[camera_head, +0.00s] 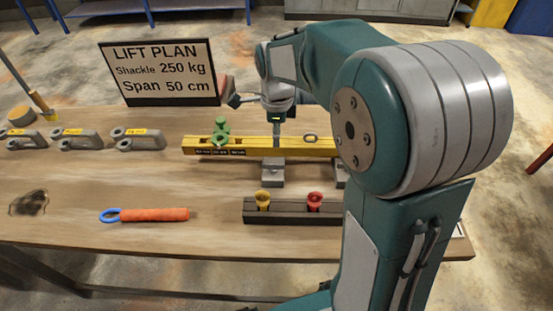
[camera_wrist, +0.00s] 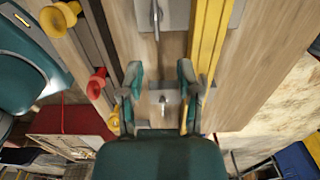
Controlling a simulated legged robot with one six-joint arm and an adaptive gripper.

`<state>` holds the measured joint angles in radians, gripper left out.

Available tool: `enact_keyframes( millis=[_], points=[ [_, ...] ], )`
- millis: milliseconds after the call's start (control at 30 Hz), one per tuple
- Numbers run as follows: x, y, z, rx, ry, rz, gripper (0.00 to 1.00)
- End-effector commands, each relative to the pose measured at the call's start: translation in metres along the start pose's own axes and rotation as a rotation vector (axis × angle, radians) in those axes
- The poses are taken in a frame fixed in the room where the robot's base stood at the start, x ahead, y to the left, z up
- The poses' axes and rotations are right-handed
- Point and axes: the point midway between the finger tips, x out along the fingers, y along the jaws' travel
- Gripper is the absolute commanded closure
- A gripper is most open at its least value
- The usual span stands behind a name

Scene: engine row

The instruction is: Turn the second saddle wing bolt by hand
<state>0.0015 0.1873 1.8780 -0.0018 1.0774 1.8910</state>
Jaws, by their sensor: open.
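In the wrist view, my gripper (camera_wrist: 158,75) is open, with its two teal fingers apart. A small grey metal piece (camera_wrist: 163,103), apparently the second saddle wing bolt, shows between the fingers; I cannot tell whether they touch it. The yellow lifting beam (camera_wrist: 207,40) runs along the right finger's side; it also shows in the head view (camera_head: 205,145). The first grey saddle (camera_wrist: 143,18) is at the top of the wrist view; it sits below the beam in the head view (camera_head: 272,180). The second saddle (camera_head: 340,178) is mostly hidden behind my arm.
Several shackles (camera_head: 80,140), an orange-handled tool (camera_head: 153,215) and a sign (camera_head: 158,75) are on the left.

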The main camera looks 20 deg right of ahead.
Motion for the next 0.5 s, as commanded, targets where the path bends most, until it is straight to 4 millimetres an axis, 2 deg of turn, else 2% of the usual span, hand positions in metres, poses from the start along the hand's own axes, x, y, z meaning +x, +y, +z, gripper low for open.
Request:
enact_keyframes(
  millis=[167, 500],
  points=[
    [0.026, 0.003, 0.004, -0.006, 0.004, 0.003, 0.56],
    [0.086, 0.0, -0.004, -0.006, -0.004, 0.004, 0.56]
  ],
)
